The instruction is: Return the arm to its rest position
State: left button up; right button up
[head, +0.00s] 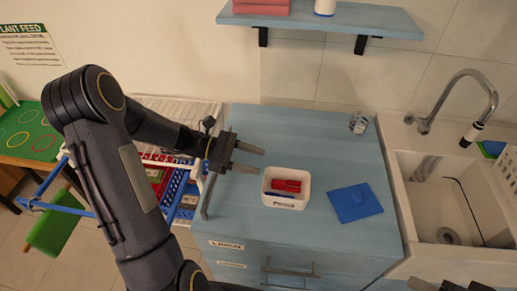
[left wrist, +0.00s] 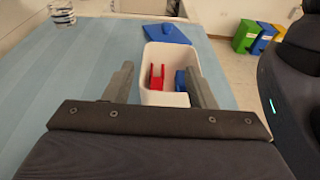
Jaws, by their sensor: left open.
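My left gripper (head: 250,160) is open and empty above the left part of the blue counter (head: 245,205). Its two fingers stand apart, and in the left wrist view the gripper (left wrist: 160,85) has nothing held between them. A white labelled bin (head: 283,202) stands on the counter just right of the fingertips; it also shows in the left wrist view (left wrist: 158,98). In the bin lie a red piece (head: 287,186) and a blue piece (left wrist: 181,80). A blue lid (head: 355,203) lies flat on the counter, right of the bin. Dark parts at the bottom right edge may be my right arm; no right gripper fingers are clear.
A clear glass (head: 358,122) stands at the back right of the counter. A sink (head: 450,205) with a tap (head: 470,90) is at the right. A wall shelf (head: 330,18) hangs above. A white rack (head: 190,112) and blue crate (head: 182,190) stand left, near my left arm.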

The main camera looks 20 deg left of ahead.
pick_arm(q)
jog(key=s+d+r+m+y, duration=0.1)
jog(key=s+r+m+y, duration=0.2)
jog(key=s+m, duration=0.6)
jog(key=s+d+r+m+t+y, duration=0.1)
jog(key=s+r+m+y, duration=0.2)
jog(key=s+m+y, duration=0.5)
jog(key=s+m, duration=0.2)
jog(key=shift+s+r+t, duration=0.3)
